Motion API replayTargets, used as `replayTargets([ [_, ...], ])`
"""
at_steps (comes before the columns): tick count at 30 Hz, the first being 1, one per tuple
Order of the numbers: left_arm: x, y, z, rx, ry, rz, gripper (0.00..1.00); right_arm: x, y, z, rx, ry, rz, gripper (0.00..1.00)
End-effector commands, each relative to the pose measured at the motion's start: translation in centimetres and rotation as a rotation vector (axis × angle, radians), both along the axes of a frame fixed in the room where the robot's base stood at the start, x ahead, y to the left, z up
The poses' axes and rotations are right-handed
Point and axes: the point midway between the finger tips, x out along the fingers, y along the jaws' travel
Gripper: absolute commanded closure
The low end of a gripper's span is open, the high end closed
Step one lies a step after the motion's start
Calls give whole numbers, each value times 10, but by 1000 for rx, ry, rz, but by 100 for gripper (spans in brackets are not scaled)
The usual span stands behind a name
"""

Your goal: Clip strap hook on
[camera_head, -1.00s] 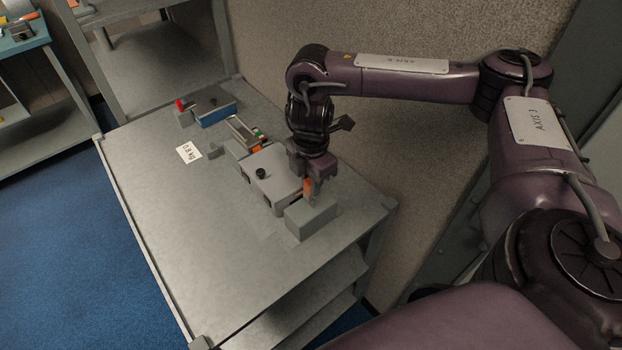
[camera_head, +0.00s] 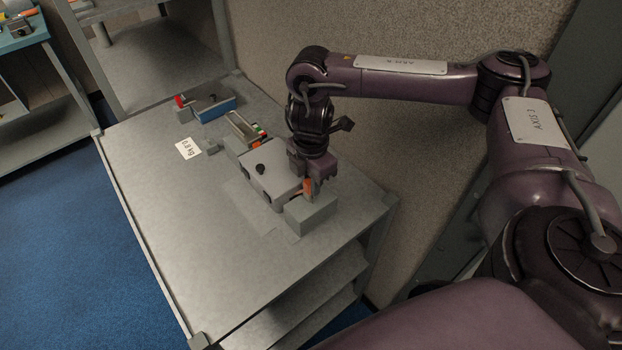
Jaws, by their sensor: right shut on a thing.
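My right gripper (camera_head: 311,179) points down over the far right part of the bench, shut on a small orange piece (camera_head: 308,188). This piece may be the strap hook or its grip; it is too small to tell. It sits just above or against a grey block (camera_head: 312,214) near the bench's right edge; I cannot tell whether they touch. A grey box with a black knob (camera_head: 272,178) stands just left of the gripper. A hook tip and any strap are not distinguishable. My left gripper is not in view.
The grey bench (camera_head: 200,240) is clear at the front and left. A blue-sided box (camera_head: 216,109) with a red-ended part, a small rail-like unit (camera_head: 244,128) and a white label (camera_head: 188,147) lie farther back. A wall (camera_head: 430,130) rises behind.

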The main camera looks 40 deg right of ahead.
Motion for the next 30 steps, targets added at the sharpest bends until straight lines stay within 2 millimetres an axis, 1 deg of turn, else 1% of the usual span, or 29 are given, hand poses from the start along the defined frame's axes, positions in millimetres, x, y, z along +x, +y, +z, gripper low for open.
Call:
replayTargets([
  [14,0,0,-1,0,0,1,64,0,0,-3,0,0,0,100],
  [24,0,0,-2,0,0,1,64,0,0,-10,0,-1,0,100],
  [30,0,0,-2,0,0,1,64,0,0,-10,0,-1,0,100],
])
